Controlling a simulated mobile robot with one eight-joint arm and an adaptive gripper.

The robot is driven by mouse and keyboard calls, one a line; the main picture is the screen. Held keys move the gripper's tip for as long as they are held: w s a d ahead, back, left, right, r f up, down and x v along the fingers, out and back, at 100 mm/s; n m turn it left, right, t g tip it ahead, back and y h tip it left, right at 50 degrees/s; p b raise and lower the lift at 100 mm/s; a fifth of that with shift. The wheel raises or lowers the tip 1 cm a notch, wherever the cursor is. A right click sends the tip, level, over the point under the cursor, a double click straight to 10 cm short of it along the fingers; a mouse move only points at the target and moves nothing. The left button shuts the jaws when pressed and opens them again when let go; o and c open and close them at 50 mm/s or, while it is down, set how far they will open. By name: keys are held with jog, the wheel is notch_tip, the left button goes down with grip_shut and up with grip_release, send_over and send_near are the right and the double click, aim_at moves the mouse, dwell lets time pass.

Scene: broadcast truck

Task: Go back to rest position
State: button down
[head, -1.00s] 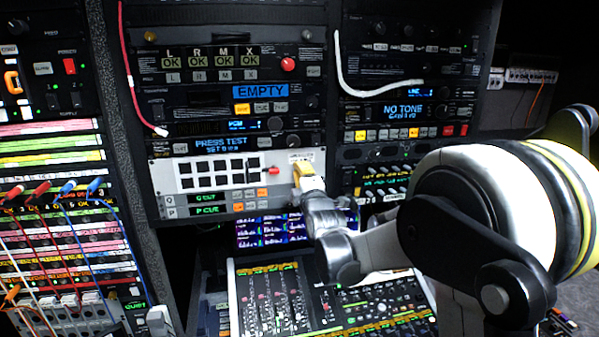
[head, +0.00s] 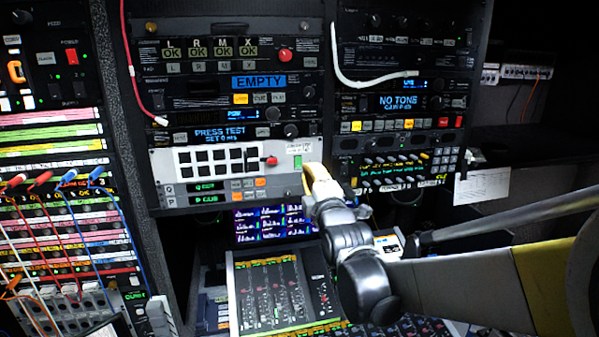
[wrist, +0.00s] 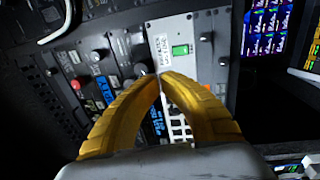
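My gripper (head: 308,167) has yellow fingers and is in front of the right end of the white button panel (head: 160,170) in the head view. In the wrist view, the two ribbed fingers of my gripper (wrist: 159,80) curve together and their tips meet. Nothing shows between the tips. I cannot tell the exact gap between fingertips and panel. My arm reaches in from the lower right.
Equipment racks fill the back. Below are a monitor (head: 270,224) and a mixing desk (head: 262,290) with faders. A patch bay (head: 60,230) with cables stands at left. A white cable (head: 338,60) hangs at the upper middle.

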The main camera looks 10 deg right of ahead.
jog(key=s+f+m+g+b, duration=0.4)
jog(key=s+f+b, duration=0.6)
jog(key=f, duration=0.7)
jog(key=s+f+m+g+b, duration=0.4)
jog(key=s+f+m+b, duration=0.4)
jog(key=f, duration=0.8)
jog(key=s+f+m+g+b, duration=0.4)
jog(key=s+f+m+b, duration=0.2)
jog(key=s+f+b, duration=0.8)
notch_tip(320, 180, down, 4)
jog(key=shift+d+r, duration=0.15)
jog(key=shift+r, duration=0.05)
jog(key=shift+w, duration=0.1)
